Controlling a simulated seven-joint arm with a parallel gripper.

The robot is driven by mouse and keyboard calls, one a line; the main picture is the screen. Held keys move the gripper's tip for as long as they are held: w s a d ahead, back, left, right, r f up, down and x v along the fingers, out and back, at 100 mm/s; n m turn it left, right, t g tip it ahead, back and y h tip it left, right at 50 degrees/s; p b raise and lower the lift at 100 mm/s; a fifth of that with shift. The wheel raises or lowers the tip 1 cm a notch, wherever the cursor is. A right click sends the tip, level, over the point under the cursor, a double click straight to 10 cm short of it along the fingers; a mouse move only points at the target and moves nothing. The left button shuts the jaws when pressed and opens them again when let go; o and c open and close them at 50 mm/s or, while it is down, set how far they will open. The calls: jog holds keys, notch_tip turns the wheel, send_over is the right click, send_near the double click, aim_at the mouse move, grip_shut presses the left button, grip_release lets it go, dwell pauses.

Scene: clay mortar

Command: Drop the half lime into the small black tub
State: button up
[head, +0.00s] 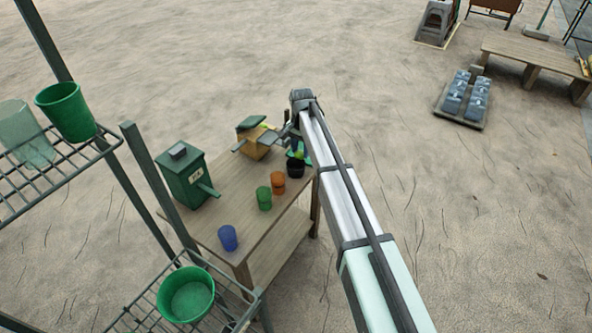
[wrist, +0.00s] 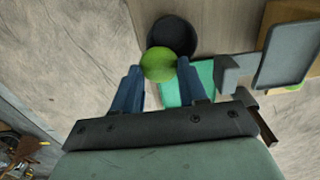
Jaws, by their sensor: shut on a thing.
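The half lime (wrist: 158,65) is bright green and sits between the blue fingertips of my gripper (wrist: 160,72) in the wrist view. My gripper is shut on it. In the head view the lime (head: 299,154) shows as a small green spot at the end of my arm. The small black tub (wrist: 172,36) lies just beyond the lime in the wrist view, partly covered by it. In the head view the tub (head: 296,169) stands at the table's right edge, with the lime above its rim. Whether the lime touches the tub is not clear.
On the wooden table (head: 235,190) stand an orange cup (head: 278,183), a green cup (head: 264,199) and a blue cup (head: 228,238). A yellow box with a dark lid (head: 257,140) and a green box (head: 186,178) stand farther left. A teal item (wrist: 190,85) lies below the tub.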

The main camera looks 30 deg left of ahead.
jog(key=o, duration=1.1)
jog(key=shift+r, duration=0.1)
notch_tip(320, 180, up, 14)
jog(key=shift+f, duration=0.2)
dwell(0.4)
